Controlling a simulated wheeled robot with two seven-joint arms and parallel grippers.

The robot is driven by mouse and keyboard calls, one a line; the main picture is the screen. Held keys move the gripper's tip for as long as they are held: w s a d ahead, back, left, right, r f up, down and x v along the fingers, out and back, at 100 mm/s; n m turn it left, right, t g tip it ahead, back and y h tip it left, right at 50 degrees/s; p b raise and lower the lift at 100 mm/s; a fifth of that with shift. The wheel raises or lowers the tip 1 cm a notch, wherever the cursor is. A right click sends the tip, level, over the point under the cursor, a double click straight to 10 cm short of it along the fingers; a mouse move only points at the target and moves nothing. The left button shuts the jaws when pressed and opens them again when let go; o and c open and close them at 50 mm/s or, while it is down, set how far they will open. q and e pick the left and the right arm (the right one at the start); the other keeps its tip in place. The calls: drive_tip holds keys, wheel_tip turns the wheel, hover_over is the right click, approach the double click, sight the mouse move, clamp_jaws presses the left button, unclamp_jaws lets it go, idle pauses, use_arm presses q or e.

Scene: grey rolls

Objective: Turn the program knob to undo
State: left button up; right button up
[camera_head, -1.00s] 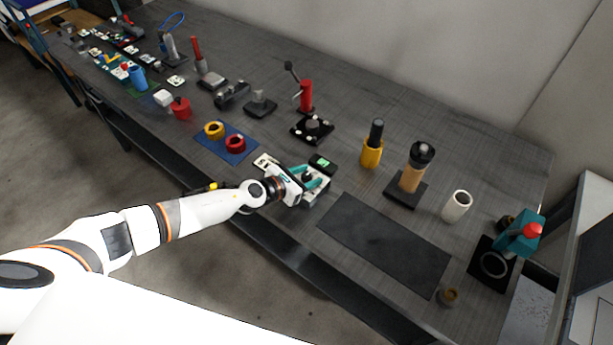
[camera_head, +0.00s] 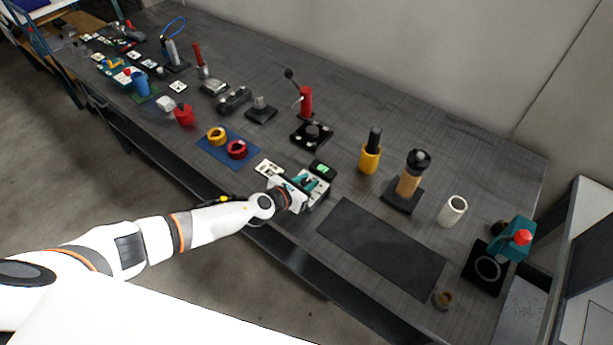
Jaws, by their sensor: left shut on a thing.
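A small pale control box (camera_head: 317,190) stands at the front edge of the bench, left of a dark mat. My left gripper (camera_head: 305,183) reaches over it from the left, with its teal fingers down at the box top. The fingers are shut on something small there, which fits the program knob. The knob itself is hidden by the fingers and hand, so its pointer and setting cannot be read. A black display block (camera_head: 322,168) with a green lit face sits just behind the box. My right gripper is out of view.
A white card (camera_head: 268,167) and a blue mat (camera_head: 226,154) with yellow and red rings lie to the left. A dark mat (camera_head: 380,248) lies bare to the right. A yellow holder (camera_head: 370,159) and an orange-brown cylinder (camera_head: 409,182) stand behind.

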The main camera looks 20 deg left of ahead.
use_arm(q)
drive_tip(key=n+y+p, duration=0.2)
drive_tip(key=shift+d+r+n+t+y+p, duration=0.1)
drive_tip(key=shift+r+n+t+y+p, duration=0.1)
drive_tip(key=shift+n+t+y+p, duration=0.15)
drive_tip(key=shift+f+n+y+p, duration=0.15)
drive_tip(key=shift+n+y+p, duration=0.2)
drive_tip(key=shift+n+y, duration=1.3)
drive_tip(key=shift+y, duration=0.5)
drive_tip(key=o, duration=1)
drive_tip(key=shift+c, duration=0.2)
drive_tip(key=shift+s+p, duration=0.1)
drive_tip(key=shift+p, duration=0.2)
drive_tip(key=shift+s, duration=0.25)
drive_tip(key=v, duration=1.1)
drive_tip(key=shift+d+p, duration=0.2)
drive_tip(key=shift+p, duration=0.25)
